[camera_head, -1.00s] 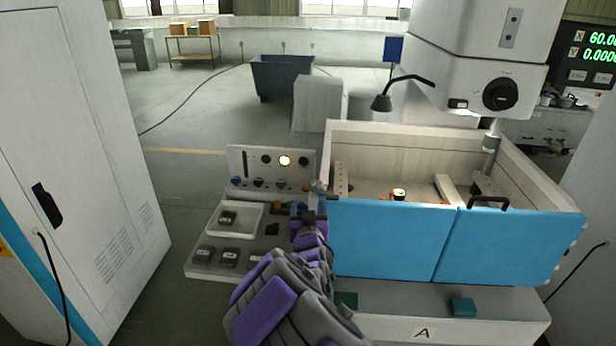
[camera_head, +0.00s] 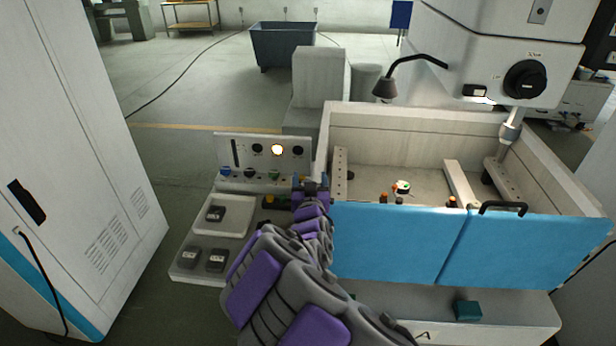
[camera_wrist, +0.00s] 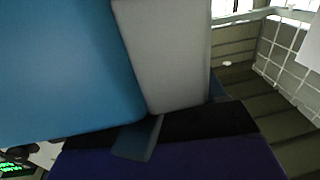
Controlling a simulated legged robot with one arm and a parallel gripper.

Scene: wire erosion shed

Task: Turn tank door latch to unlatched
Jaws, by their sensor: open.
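The tank (camera_head: 420,130) is a pale open-topped box with blue door panels (camera_head: 385,245) across its front. A black handle (camera_head: 503,208) sits on the top edge of the right panel. My gripper (camera_head: 311,183) is open, at the left end of the blue door, near the tank's front left corner. I cannot make out the latch; my gripper and arm cover that corner. In the wrist view the blue panel (camera_wrist: 60,65) and a pale grey block (camera_wrist: 165,50) are very close. My dark and purple gripper part spans the bottom there. I cannot tell whether it touches anything.
A control panel (camera_head: 262,157) with a lit button and a shelf with dark boxes (camera_head: 191,257) stand left of the tank. A tall white cabinet (camera_head: 75,170) is at the far left. A bent lamp (camera_head: 385,88) and machine head (camera_head: 490,50) overhang the tank.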

